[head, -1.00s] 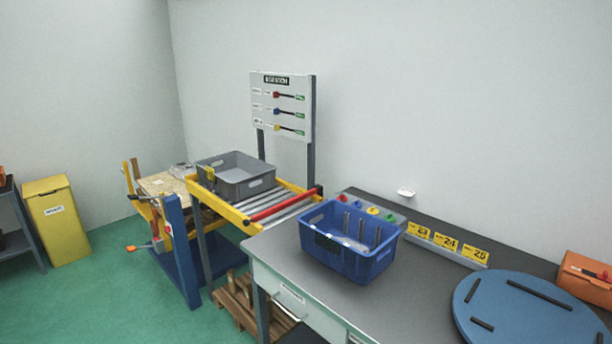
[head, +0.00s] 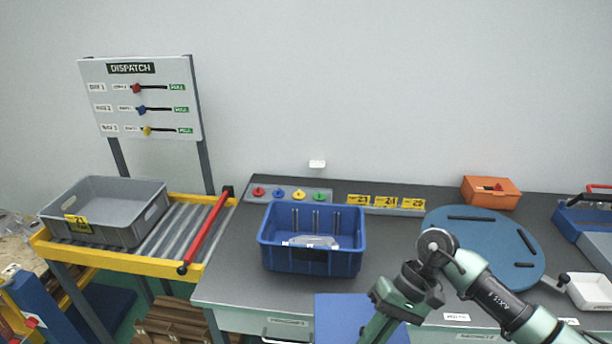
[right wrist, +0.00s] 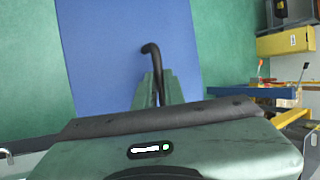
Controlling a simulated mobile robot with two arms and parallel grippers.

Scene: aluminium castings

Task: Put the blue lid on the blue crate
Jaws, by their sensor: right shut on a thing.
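The blue crate (head: 312,262) stands upright on the grey workbench, open at the top, with several upright metal rods and a pale clear item inside. The blue lid (head: 337,308) is in front of the bench's front edge, to the right of and nearer than the crate, apart from it. It fills much of the right wrist view (right wrist: 95,45). My right gripper (right wrist: 157,88) is shut on the lid's black handle (right wrist: 152,52); in the head view my arm hides part of the lid. My left gripper is not in view.
A round blue turntable (head: 470,226) and an orange box (head: 490,191) are right of the crate. Coloured knobs (head: 298,195) sit behind it. A roller conveyor (head: 172,240) with a grey crate (head: 108,221) is left. Bench room between crate and turntable is clear.

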